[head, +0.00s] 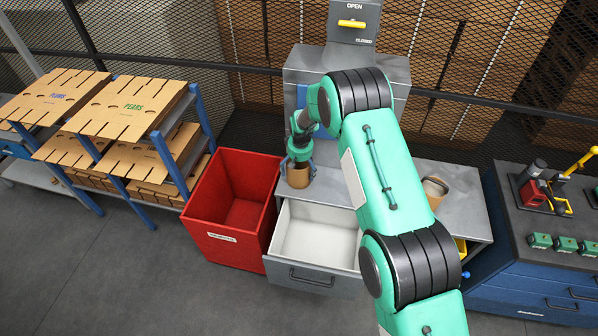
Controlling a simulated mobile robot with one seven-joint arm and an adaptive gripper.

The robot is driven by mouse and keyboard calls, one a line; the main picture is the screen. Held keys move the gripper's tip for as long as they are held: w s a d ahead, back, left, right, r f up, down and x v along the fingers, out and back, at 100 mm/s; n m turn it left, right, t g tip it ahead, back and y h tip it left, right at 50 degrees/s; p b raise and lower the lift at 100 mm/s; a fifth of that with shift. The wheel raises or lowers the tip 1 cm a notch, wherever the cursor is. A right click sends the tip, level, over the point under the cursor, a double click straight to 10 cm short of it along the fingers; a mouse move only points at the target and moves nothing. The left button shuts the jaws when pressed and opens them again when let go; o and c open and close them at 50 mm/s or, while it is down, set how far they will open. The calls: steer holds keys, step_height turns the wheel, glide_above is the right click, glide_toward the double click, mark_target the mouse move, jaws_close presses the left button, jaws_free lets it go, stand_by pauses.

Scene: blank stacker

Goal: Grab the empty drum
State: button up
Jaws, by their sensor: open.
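A small brown drum (298,179) stands upright on the grey bench top (331,188), near the bench's left end. My gripper (299,166) is open and points down right at this drum, with one blue finger on each side of its upper part. I cannot tell whether the fingers touch it. The gripper hides the drum's top, so I cannot see inside. A second brown drum (437,193) stands on the right part of the bench, beyond my arm. Its top is pale grey; I cannot tell whether it is filled.
A red bin (212,218) stands left of the bench, and an open white-lined drawer (312,276) juts out in front. A grey machine with a yellow lever (352,23) rises behind. Shelves of flat cardboard blanks (136,106) stand left; a blue tool cabinet (540,272) stands right.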

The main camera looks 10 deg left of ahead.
steer(key=c, duration=1.1)
steer(key=shift+r, duration=0.1)
steer(key=shift+r, duration=0.7)
steer(key=shift+r+b, duration=0.3)
steer(key=shift+r, duration=0.65)
steer(key=s+d, duration=0.2)
steer(key=s, duration=0.2)
steer(key=s+d+r+b, duration=0.1)
steer(key=s+d, duration=0.1)
steer(key=s, duration=0.3)
steer(key=s+d, duration=0.3)
steer(key=s, duration=0.2)
steer(key=shift+s+r, duration=0.2)
steer(key=shift+r, duration=0.05)
steer(key=shift+c, duration=0.3)
